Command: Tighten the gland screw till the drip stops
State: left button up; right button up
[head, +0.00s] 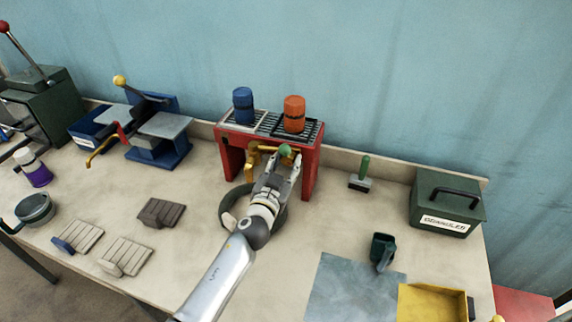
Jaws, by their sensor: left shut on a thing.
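A red stand (308,175) holds a blue canister (243,105) and an orange canister (295,114) on its grated top. Brass tap parts (250,165) show under its front edge. My left gripper (285,156) reaches in at the right-hand tap and is shut on a small green knob (285,149) there. The gland screw cannot be told apart from the knob and fittings at this size. A dark round pan (228,212) sits below, partly hidden by my left arm. Any drip is too small or hidden to see. My right gripper is not in view.
A green-handled brush (361,179), a dark green granules box (447,203), a dark scoop (382,251) and a yellow tray (432,303) lie to the right. The bench left of the stand has free room.

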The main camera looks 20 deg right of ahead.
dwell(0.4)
pick_arm(q)
jog(key=o, duration=1)
jog(key=shift+s+a, duration=0.1)
jog(key=v, duration=1.1)
jog(key=shift+s+a, duration=0.25)
jog(key=shift+s, duration=0.05)
